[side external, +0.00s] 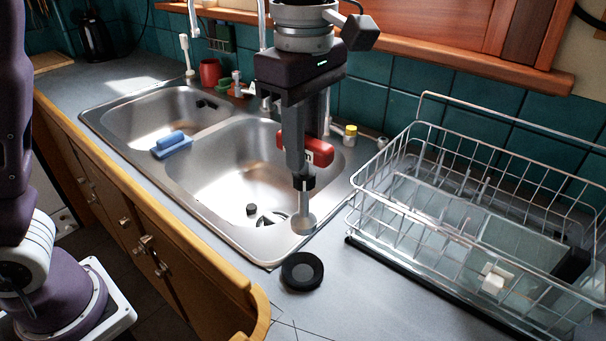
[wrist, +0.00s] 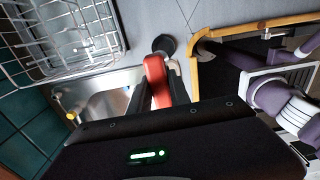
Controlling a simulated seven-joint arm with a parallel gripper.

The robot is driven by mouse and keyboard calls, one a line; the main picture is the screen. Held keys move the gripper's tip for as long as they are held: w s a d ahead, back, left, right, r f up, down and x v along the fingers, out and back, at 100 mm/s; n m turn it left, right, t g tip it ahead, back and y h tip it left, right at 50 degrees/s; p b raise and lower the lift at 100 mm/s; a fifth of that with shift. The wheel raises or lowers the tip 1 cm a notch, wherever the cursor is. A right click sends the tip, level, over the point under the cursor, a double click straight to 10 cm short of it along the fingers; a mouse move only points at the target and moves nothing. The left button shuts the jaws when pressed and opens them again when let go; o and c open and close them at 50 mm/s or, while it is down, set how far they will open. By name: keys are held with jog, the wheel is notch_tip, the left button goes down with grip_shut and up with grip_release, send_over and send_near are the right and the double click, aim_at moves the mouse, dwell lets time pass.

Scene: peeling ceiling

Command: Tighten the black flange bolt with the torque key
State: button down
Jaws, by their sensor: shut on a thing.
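The torque key has a red handle (side external: 318,152), and my gripper (side external: 304,181) is shut on it. A pale grey shaft with a round, wider end (side external: 304,222) shows below the fingers, over the sink's front right corner; I take it as part of the key. The black flange bolt (side external: 302,271) is a round black disc with a raised rim, lying on the grey counter. The key's lower end is above and behind it, apart in the picture. In the wrist view the red handle (wrist: 157,80) sits between my fingers, with the black bolt (wrist: 163,44) just beyond it.
A wire dish rack (side external: 470,215) with clear panels stands on the counter at the right. A steel double sink (side external: 215,190) lies left of and behind the gripper, with a blue brush (side external: 172,145) on its divider. The counter's wooden edge (side external: 200,255) runs along the front.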

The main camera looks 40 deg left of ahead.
jog(key=w+a+n, duration=0.3)
jog(key=w+a, duration=0.8)
jog(key=a, duration=0.3)
jog(key=w+a+n, duration=0.3)
jog(key=a, duration=1.5)
notch_tip(320, 180, down, 20)
jog(key=shift+w, duration=0.2)
jog(key=shift+r, duration=0.1)
jog(key=shift+f, duration=2.25)
